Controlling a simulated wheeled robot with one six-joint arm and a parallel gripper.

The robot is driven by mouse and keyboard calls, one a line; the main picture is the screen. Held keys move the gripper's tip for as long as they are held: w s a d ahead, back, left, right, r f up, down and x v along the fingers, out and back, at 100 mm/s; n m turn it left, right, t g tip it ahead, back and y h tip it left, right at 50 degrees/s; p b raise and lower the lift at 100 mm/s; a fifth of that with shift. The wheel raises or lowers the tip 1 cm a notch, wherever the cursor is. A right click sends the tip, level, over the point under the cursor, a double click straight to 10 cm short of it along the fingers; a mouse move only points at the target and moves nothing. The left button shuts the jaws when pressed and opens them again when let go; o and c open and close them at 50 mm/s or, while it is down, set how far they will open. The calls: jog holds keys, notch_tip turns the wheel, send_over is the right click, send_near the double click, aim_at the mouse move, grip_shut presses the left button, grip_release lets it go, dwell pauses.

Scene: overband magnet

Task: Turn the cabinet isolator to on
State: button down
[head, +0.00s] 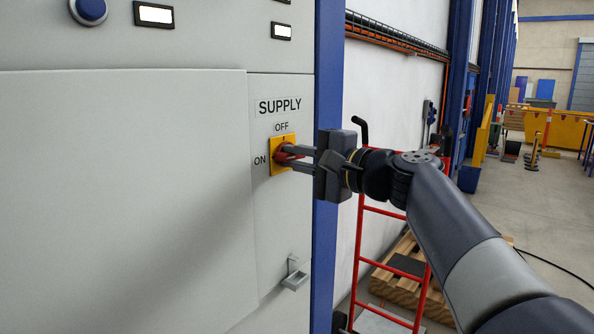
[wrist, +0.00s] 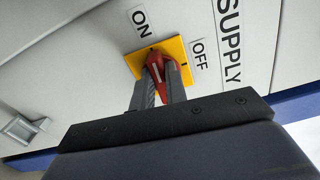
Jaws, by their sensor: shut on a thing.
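The cabinet isolator is a red handle (head: 280,155) on a square yellow plate (head: 275,146), set in the grey cabinet front under a SUPPLY label (head: 280,106). OFF is printed above the plate and ON to its left. My gripper (head: 287,157) reaches in from the right and is shut on the red handle. In the wrist view, its two fingers (wrist: 163,74) lie along both sides of the red handle (wrist: 154,60). The fingers partly hide the handle, and I cannot tell which label it points to.
A small metal bracket (head: 294,280) sticks out of the cabinet below the isolator. A red hand truck (head: 363,262) and a wooden pallet (head: 402,283) stand to the right, below my arm. Open floor (head: 545,215) lies farther right.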

jog(key=shift+n+b, duration=0.3)
jog(key=shift+n, duration=0.1)
jog(key=c, duration=1.4)
grip_release()
jog(key=shift+c, duration=0.2)
jog(key=v, duration=1)
jog(key=shift+s+d, duration=0.3)
jog(key=x, duration=1.1)
jog(key=shift+d, duration=0.1)
